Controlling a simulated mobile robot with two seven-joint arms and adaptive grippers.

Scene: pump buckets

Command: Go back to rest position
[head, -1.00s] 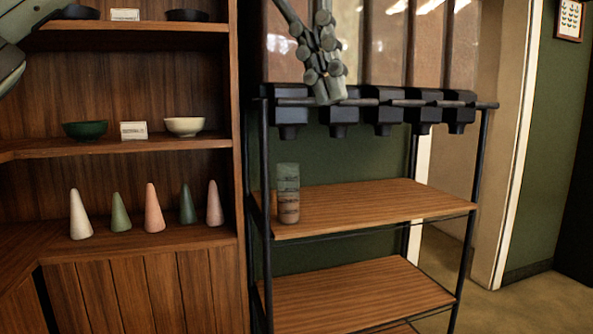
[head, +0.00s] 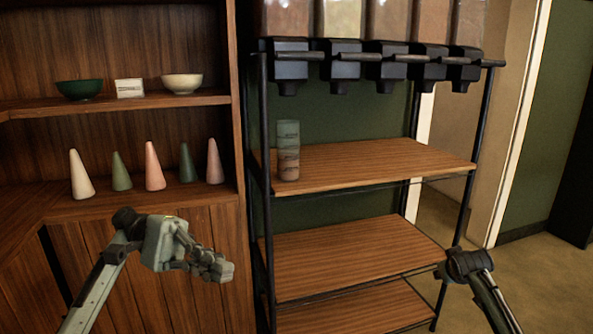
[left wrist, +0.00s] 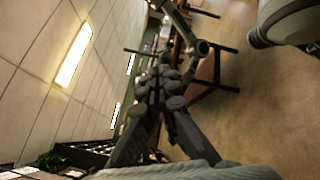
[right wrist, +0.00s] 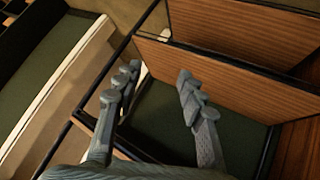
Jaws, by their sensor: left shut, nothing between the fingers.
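My left gripper (head: 212,266) is in front of the cabinet's lower doors in the head view, low and left of the rack. In the left wrist view its fingers (left wrist: 158,85) are together with nothing between them. My right arm shows at the lower right of the head view, with its fingers out of that frame. In the right wrist view my right gripper (right wrist: 155,85) has its fingers apart and empty, with rack shelves beyond. A layered cup (head: 288,150) stands upright on the rack's upper shelf (head: 385,165), apart from both grippers.
Several dispensers (head: 340,62) hang on the rack's top bar. A wooden cabinet (head: 120,125) at left holds several cones (head: 154,167), a green bowl (head: 79,89), a white bowl (head: 182,83) and a card (head: 129,88). Bare floor (head: 530,285) lies at the right.

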